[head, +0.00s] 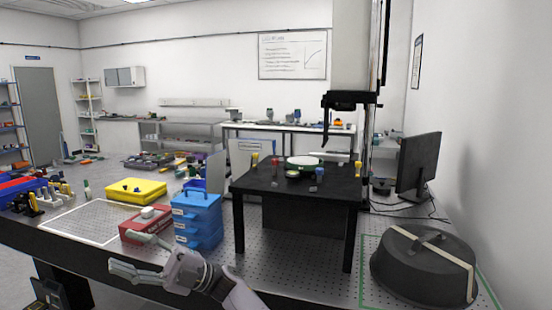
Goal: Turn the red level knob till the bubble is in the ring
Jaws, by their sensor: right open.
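The red level knob (275,162) is a small upright piece near the back left of the black raised table (262,184). Beside it on this table is a small round level (292,175) with a green rim. Its bubble and ring are too small to make out. My right gripper (124,252) is open and empty in the lower left, in front of the red box and well left of the black table. It is far from the red knob and touches nothing that I can see. My left gripper is not in view.
A white disc (304,161), a blue knob (320,173) and yellow knobs (255,158) are also on the black table. Blue drawers (198,228) and a red box (137,230) stand between gripper and table. A dark domed cover (405,270) and monitor (418,165) are at right.

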